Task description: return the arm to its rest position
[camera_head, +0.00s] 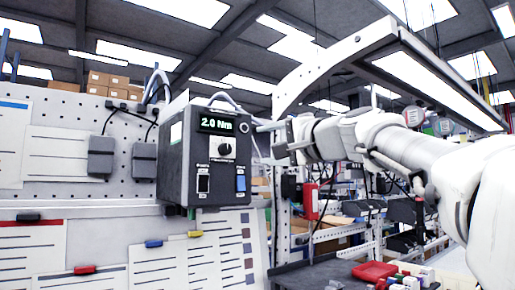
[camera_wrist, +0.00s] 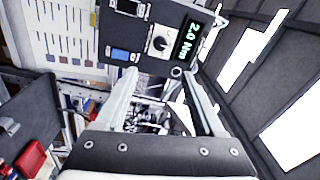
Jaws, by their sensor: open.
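My white arm reaches in from the right in the head view. My gripper (camera_head: 272,140) is just right of the torque controller box (camera_head: 212,150), which has a green "2.0 Nm" display, a round knob, a black switch and a blue switch. In the wrist view my gripper (camera_wrist: 160,82) has its two fingers apart with nothing held between them. The controller box also shows in the wrist view (camera_wrist: 138,38), beyond the fingertips. From these views I cannot tell whether a finger touches the box.
A pegboard wall (camera_head: 60,150) with pinned sheets and two grey boxes is at the left. A lit overhead frame (camera_head: 335,68) arches above my arm. A red tool (camera_head: 310,201) hangs below the arm. A red tray (camera_head: 375,271) lies at the lower right.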

